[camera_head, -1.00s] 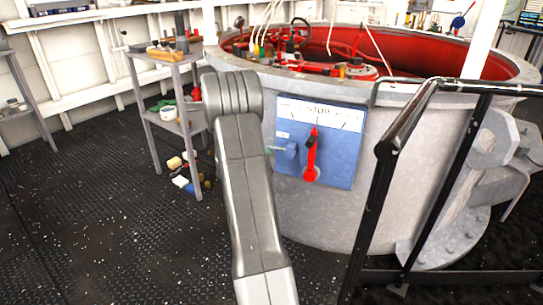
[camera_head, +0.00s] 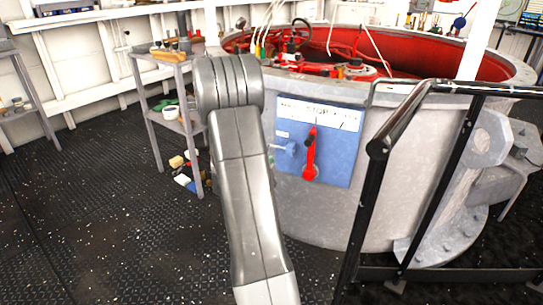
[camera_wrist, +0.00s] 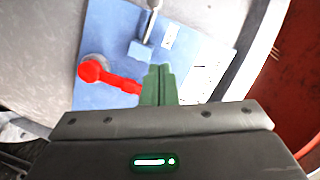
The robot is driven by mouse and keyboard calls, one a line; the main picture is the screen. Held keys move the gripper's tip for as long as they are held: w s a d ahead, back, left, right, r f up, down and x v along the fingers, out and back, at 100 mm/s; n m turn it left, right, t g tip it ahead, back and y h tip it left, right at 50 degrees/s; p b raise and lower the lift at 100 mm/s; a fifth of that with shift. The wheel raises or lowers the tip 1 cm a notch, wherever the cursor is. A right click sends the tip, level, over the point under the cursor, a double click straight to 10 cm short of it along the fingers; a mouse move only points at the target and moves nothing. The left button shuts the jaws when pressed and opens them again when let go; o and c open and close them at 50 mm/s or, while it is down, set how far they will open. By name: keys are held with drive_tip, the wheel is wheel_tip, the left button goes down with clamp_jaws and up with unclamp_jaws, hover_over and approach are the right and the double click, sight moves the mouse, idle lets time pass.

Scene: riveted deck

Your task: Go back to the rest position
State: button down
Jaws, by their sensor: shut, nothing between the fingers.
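My gripper (camera_wrist: 158,85) shows in the wrist view with its green fingers together and nothing between them. Its tips appear in front of the blue panel (camera_wrist: 115,40). In that view a red lever (camera_wrist: 110,77) lies left of the fingers, and a small blue block on a metal rod (camera_wrist: 143,42) is above them. In the head view the blue panel (camera_head: 342,150) is on the side of the large grey tub, with the red lever (camera_head: 310,155) roughly upright. My grey arm stands in front, left of the panel, and the gripper is hidden there.
A black handrail (camera_head: 375,170) stands close at the right, in front of the grey tub (camera_head: 310,220) with its red interior. A grey shelf (camera_head: 165,120) with tools stands left of my arm. Dark riveted deck (camera_head: 90,220) is open at the left.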

drive_tip(key=shift+s, duration=0.4)
drive_tip(key=shift+w, duration=0.1)
